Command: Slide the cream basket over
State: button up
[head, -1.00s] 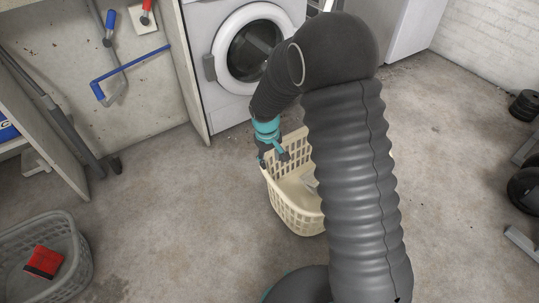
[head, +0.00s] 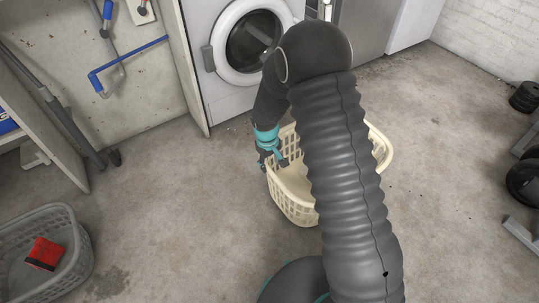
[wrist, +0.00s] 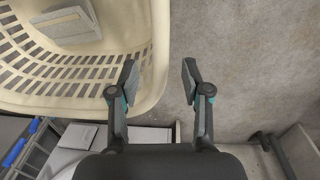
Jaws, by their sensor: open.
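The cream basket (head: 291,207) stands on the concrete floor in front of the washing machine, partly hidden behind my arm in the head view. Its slotted wall and smooth rim also show in the wrist view (wrist: 140,95). A pale, flat, block-like thing (wrist: 66,24) lies inside it. My gripper (head: 272,162) is at the basket's left rim in the head view. In the wrist view the gripper (wrist: 159,76) is open, with the rim edge between its two fingers. I cannot tell whether either finger touches the rim.
A grey basket (head: 75,262) holding a red thing (head: 43,254) stands at the lower left. The washing machine (head: 215,85) is behind the cream basket. Dark weights (head: 524,185) lie at the right edge. Floor on both sides of the cream basket is clear.

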aim_at(271, 171)
jog(key=f, duration=0.6)
jog(key=shift+w+d+f, duration=0.2)
jog(key=shift+f, duration=0.15)
grip_shut()
